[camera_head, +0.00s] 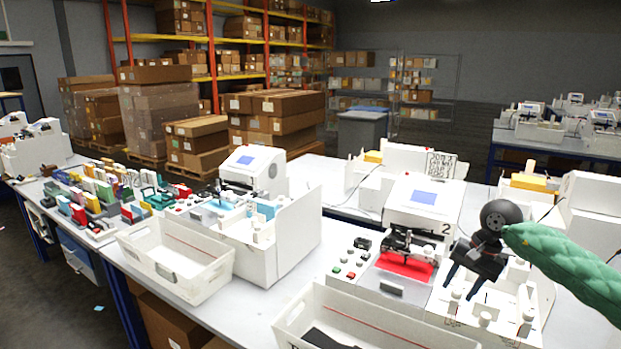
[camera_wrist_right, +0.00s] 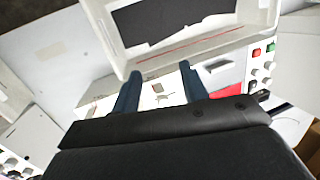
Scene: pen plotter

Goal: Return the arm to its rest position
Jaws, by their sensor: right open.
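My right arm (camera_head: 565,262), in a green sleeve, comes in from the right in the head view. My right gripper (camera_head: 461,287) points downward over the right part of the front workstation, beside the pen plotter (camera_head: 425,208) marked 2. Its two dark fingers are apart, with nothing between them. In the wrist view, the open fingers of the right gripper (camera_wrist_right: 160,70) point toward a white bin. The plotter has a red sheet (camera_head: 403,266) on its bed, under a black carriage (camera_head: 408,241). My left gripper is not in view.
A white bin (camera_head: 290,322) with a dark flat item (camera_head: 325,340) stands at the front edge. Another white bin (camera_head: 160,285) sits to the left, beside a second machine (camera_head: 297,238). Red and green buttons (camera_head: 343,271) lie left of the red sheet. White fixtures with pegs (camera_head: 485,318) are below the gripper.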

